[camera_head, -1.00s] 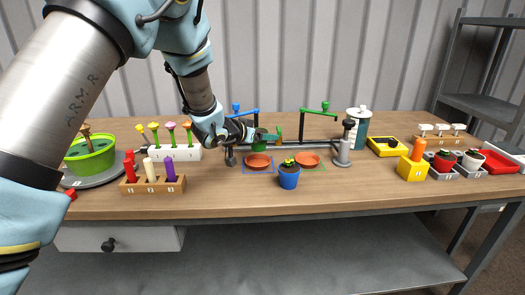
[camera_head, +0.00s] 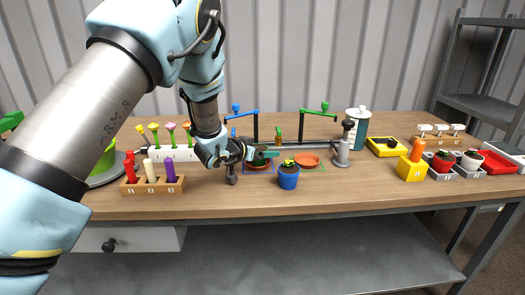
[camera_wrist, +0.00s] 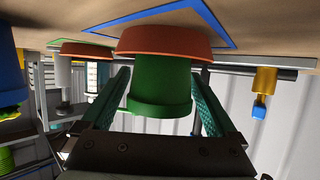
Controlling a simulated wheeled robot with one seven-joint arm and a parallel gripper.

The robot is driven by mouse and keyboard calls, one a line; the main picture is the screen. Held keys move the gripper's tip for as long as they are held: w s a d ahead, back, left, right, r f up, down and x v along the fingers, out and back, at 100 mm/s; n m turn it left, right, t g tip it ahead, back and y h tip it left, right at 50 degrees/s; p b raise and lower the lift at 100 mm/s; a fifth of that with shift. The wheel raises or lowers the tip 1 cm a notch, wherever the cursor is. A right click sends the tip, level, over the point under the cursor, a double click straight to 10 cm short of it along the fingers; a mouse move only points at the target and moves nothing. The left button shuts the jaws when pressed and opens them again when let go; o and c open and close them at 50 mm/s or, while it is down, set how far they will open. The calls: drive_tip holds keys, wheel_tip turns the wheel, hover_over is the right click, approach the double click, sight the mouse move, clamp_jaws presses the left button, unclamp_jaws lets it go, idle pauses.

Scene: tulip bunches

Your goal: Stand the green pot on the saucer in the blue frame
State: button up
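The green pot (camera_wrist: 160,85) is between the two fingers of my gripper (camera_wrist: 162,90) in the wrist view, which looks upside down. The fingers lie along both sides of the pot and appear shut on it. The pot is upright, its base at the orange saucer (camera_wrist: 128,39) inside the blue frame (camera_wrist: 222,28). Full contact with the saucer cannot be told. In the head view, my gripper (camera_head: 262,154) is low over this saucer, hiding most of pot and saucer. The blue frame (camera_head: 246,173) shows partly around it.
A blue pot with a plant (camera_head: 289,178) stands close in front at the right. Another orange saucer (camera_head: 307,160) lies in a green frame. A grey rail (camera_head: 305,142) with blue and green arms runs behind. A candle rack (camera_head: 153,186) stands at the left.

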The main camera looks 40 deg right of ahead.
drive_tip(key=shift+o, duration=0.2)
drive_tip(key=shift+r, duration=0.2)
drive_tip(key=b+v, duration=0.1)
drive_tip(key=v, duration=1.1)
drive_tip(key=shift+b, duration=0.35)
